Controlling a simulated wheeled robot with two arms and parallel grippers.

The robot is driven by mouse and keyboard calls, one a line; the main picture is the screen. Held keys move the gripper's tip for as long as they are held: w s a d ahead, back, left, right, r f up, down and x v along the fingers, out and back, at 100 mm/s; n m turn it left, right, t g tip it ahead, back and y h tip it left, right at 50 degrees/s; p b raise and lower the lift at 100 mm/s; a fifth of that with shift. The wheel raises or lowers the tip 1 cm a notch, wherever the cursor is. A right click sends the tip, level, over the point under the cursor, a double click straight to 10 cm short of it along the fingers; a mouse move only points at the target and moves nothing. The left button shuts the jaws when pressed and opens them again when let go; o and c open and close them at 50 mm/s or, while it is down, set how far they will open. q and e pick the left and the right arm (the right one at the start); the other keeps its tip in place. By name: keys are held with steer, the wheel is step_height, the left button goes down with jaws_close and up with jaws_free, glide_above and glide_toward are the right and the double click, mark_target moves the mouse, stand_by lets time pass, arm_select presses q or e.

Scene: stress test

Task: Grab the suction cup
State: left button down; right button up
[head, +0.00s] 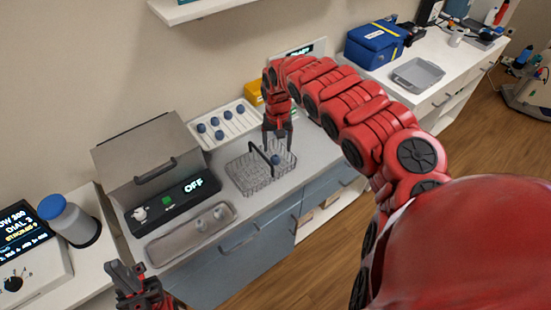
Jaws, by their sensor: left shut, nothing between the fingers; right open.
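I cannot make out a thing that is clearly the suction cup. A wire basket (254,180) with a dark handle stands on the counter, with a blue-topped item (276,160) at its back right. My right gripper (277,146) points down over the back of the basket, its fingers apart on either side of the handle area; I see nothing held. My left gripper (122,270) is shut and empty at the lower left, in front of the counter.
A grey lidded device (150,160) reading OFF stands left of the basket. A white rack (241,122) of blue-topped items lies behind. A blue-lidded container (68,220) stands at left. A blue box (375,45) and grey tub (417,74) sit on the right counter.

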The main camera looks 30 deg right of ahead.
mark_target(275, 156)
steer(key=shift+a+f+p, duration=0.2)
steer(key=shift+f+p, duration=0.2)
steer(key=shift+f, duration=0.1)
steer(key=f, duration=0.2)
steer(key=f+p, duration=0.1)
steer(key=shift+a, duration=0.25)
steer(key=shift+d+f, duration=0.15)
steer(key=shift+f, duration=0.4)
steer(key=shift+c, duration=0.2)
jaws_close()
